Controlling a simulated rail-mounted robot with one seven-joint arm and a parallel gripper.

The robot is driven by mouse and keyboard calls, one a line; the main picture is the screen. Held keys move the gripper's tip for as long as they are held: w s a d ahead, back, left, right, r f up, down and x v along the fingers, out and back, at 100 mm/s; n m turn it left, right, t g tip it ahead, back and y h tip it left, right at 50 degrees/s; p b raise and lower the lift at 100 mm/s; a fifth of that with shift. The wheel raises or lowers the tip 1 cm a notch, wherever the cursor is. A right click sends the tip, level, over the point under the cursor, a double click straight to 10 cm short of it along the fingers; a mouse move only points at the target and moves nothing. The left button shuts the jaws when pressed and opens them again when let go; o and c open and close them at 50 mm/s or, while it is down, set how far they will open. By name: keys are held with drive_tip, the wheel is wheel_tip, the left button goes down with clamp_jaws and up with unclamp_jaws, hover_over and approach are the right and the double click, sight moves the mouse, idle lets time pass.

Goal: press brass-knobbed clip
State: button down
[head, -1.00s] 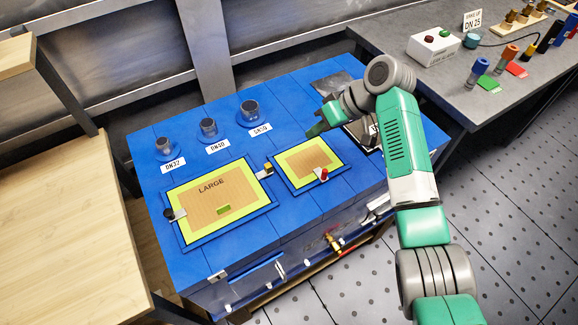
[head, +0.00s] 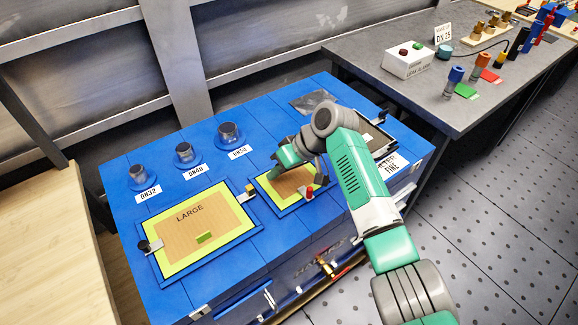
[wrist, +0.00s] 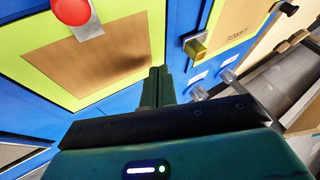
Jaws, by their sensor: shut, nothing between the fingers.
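The brass-knobbed clip (head: 249,192) sits at the upper right corner of the LARGE panel (head: 195,222), beside the small panel. In the wrist view the brass knob (wrist: 195,48) shows to the right of my fingertips, with a gap between. My gripper (head: 275,172) is shut and empty. It hangs over the small yellow-edged panel (head: 270,200), and the fingers (wrist: 160,72) point toward the brass clip's side of that panel. The arm hides part of the small panel.
A red-knobbed clip (head: 309,192) stands at the small panel's right edge. A black-knobbed clip (head: 147,246) is at the LARGE panel's left edge. Capped fittings (head: 184,153) stand along the back of the blue bench. A grey table (head: 400,95) with coloured parts is at right.

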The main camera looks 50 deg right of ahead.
sight(248, 189)
drive_tip(key=shift+w+a+r+b, duration=0.1)
drive_tip(key=shift+w+a+b, duration=0.15)
drive_tip(key=shift+a, duration=0.7)
drive_tip(key=shift+w+a+b, duration=0.15)
drive_tip(key=shift+w+a, duration=0.1)
drive_tip(key=shift+a, duration=0.65)
drive_tip(key=a+p, duration=0.1)
drive_tip(key=p, duration=0.2)
drive_tip(key=a+p, duration=0.1)
drive_tip(key=shift+w+a+r, duration=0.3)
drive_tip(key=shift+w+r, duration=0.05)
drive_tip(key=shift+w+a+f+p, duration=0.1)
drive_tip(key=shift+a+f+p, duration=0.05)
drive_tip(key=shift+a+p, duration=0.25)
drive_tip(key=shift+d+f, duration=0.1)
drive_tip(key=shift+f, duration=0.1)
